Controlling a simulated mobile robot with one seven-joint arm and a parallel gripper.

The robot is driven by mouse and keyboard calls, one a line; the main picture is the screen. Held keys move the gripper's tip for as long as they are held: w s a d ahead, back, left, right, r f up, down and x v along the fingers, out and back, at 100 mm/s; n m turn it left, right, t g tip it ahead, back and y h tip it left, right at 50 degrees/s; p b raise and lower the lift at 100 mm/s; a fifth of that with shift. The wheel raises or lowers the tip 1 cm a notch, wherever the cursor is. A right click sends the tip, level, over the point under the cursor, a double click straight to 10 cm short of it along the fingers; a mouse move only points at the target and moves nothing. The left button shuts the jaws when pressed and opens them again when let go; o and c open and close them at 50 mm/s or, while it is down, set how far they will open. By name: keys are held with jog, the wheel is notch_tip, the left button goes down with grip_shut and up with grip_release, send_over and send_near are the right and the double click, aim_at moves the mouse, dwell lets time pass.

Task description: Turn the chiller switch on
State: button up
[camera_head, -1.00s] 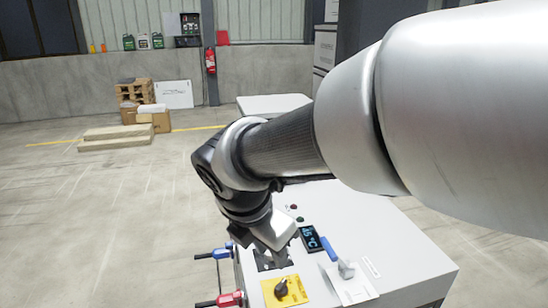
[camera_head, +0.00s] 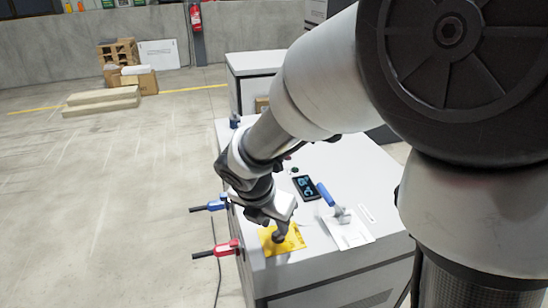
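The chiller is a white cabinet (camera_head: 330,262) with controls on its top. A yellow plate (camera_head: 297,243) with a black rotary switch (camera_head: 280,238) lies near its front left corner. My gripper (camera_head: 278,230) points down at the switch, its fingertips at or just above the knob. The gripper body hides much of the knob, so its angle is not readable. I cannot tell whether the fingers touch it or how far they are apart. A dark display (camera_head: 305,188) with blue characters is lit behind the switch.
A blue-handled lever (camera_head: 325,196) on a white plate (camera_head: 350,238) stands right of the switch. Blue-handled (camera_head: 208,207) and red-handled (camera_head: 221,249) valves stick out from the left side. Another white cabinet (camera_head: 255,62) stands behind.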

aim_at(276, 234)
jog(key=shift+b+x, duration=0.3)
jog(key=shift+x, duration=1.4)
grip_shut()
